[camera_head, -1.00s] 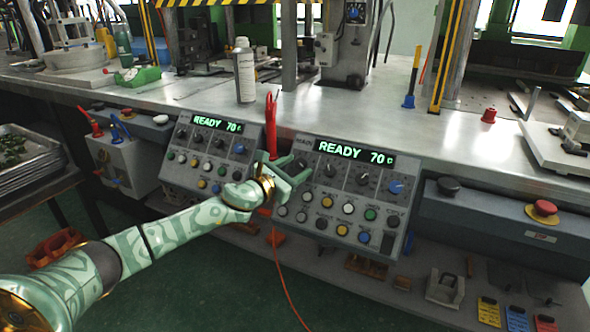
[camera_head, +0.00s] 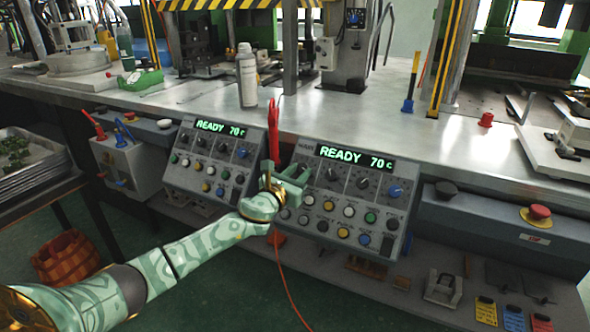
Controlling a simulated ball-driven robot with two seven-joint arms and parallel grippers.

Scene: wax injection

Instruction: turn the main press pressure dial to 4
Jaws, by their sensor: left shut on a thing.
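The right-hand control panel (camera_head: 348,208) has a green display (camera_head: 355,158) reading READY 70 C. Its row of dials includes a dark dial (camera_head: 332,174), another dark dial (camera_head: 362,183) and a blue dial (camera_head: 395,191). My left gripper (camera_head: 302,172) is at the left end of this row, shut on a dial there. The gripper's fingers hide that dial, so its pointer and scale cannot be read. My right gripper is not in view.
A similar left-hand panel (camera_head: 207,170) stands beside it, also reading READY 70. A red-handled tool (camera_head: 273,130) stands between the panels, close to my gripper. A red emergency button (camera_head: 539,212) is at right.

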